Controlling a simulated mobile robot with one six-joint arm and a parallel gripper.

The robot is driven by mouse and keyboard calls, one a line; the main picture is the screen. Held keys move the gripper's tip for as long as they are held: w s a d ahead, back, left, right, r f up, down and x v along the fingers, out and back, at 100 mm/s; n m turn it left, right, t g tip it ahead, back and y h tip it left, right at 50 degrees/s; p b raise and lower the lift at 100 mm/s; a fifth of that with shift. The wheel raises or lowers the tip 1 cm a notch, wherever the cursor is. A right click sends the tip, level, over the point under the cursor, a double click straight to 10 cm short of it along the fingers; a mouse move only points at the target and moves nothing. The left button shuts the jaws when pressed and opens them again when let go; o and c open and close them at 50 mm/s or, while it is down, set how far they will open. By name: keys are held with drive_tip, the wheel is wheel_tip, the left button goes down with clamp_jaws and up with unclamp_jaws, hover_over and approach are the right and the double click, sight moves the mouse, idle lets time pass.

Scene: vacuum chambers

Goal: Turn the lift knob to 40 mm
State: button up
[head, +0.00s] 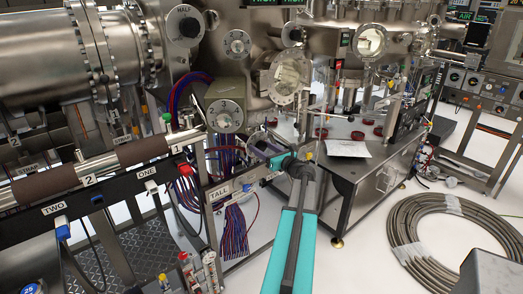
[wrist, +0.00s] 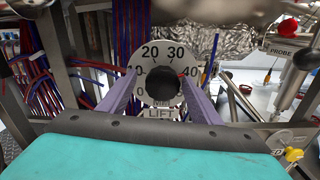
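The lift knob (wrist: 163,88) is a dark round knob in the middle of a pale dial (wrist: 150,62) marked 0, 10, 20, 30 and 40, with mm and a LIFT label (wrist: 161,113) below. My gripper (wrist: 163,74) has its two purple fingers on either side of the knob, their tips at its left and right edges. I cannot tell whether they touch it. A small red mark shows beside the right fingertip, near the 40; I cannot tell if it is the pointer. In the head view my gripper (head: 262,147) reaches toward the frame, and the lift dial is not clearly seen.
Other dials (head: 237,43) (head: 225,115) sit on the chamber to the upper left. Red and blue cables (wrist: 85,75) hang behind the lift dial. A coiled hose (head: 440,235) lies on the floor.

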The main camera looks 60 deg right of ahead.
drive_tip(key=shift+s, duration=0.1)
drive_tip(key=shift+s+a+f, duration=0.1)
drive_tip(key=shift+s, duration=0.4)
drive_tip(key=b+v, duration=0.3)
drive_tip(key=v, duration=0.9)
drive_tip(key=shift+s+a, duration=0.2)
drive_tip(key=shift+s, duration=0.15)
